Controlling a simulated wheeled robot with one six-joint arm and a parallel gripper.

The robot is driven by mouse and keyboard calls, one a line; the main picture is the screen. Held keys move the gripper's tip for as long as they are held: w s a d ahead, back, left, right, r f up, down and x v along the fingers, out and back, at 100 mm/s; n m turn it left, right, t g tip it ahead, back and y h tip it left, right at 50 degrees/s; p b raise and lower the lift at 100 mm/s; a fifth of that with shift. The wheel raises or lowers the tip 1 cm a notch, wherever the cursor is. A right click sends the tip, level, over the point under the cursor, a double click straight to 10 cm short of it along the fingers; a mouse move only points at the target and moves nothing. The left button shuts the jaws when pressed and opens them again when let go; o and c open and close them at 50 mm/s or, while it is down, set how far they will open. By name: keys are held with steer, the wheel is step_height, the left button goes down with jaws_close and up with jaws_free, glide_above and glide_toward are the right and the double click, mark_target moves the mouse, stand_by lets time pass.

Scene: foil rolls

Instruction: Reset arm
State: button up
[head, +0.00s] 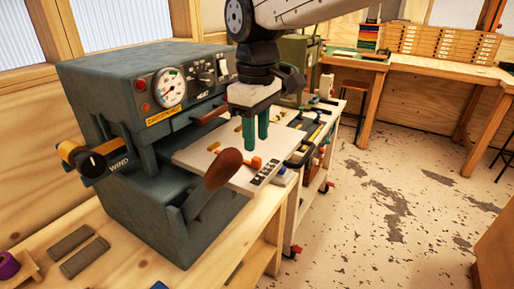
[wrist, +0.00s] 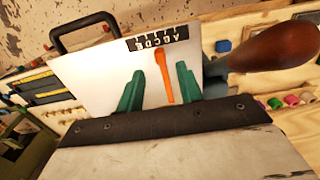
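My gripper (head: 256,142) is above a pale plate (head: 190,157) that sticks out from the front of a grey-green machine (head: 105,85). Its two green fingers point down and stand apart with nothing visible gripped. In the wrist view the fingers of my gripper (wrist: 158,90) show over the pale plate (wrist: 88,82). An orange lever (wrist: 163,78) appears between them in that view. In the head view the orange lever (head: 250,163) lies below the fingertips. Whether the fingers touch it is hard to tell.
A brown-handled lever (head: 223,168) rises at the machine's front, close to my gripper. An orange-and-black knob marked WIND (head: 82,158) is at its left. Grey bars (head: 84,257) lie on the wooden bench. A tool cart (head: 310,150) stands behind. The floor at right is open.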

steer(key=shift+r, duration=1.3)
steer(key=shift+f+m, duration=0.15)
steer(key=shift+m, duration=0.15)
steer(key=s+d+f+m, duration=0.2)
steer(key=s+d+m, duration=0.1)
steer(key=s+d, duration=0.4)
steer(key=s+d+f+m+t, duration=0.1)
steer(key=s+d+f+m, duration=0.2)
steer(key=s+d, duration=0.4)
steer(key=s+d+f+m, duration=0.2)
steer(key=s+d+m, duration=0.2)
steer(key=d, duration=0.6)
steer(key=s, duration=0.2)
steer(key=shift+s+d+f+m, duration=0.3)
steer(key=shift+s+f+m, duration=0.1)
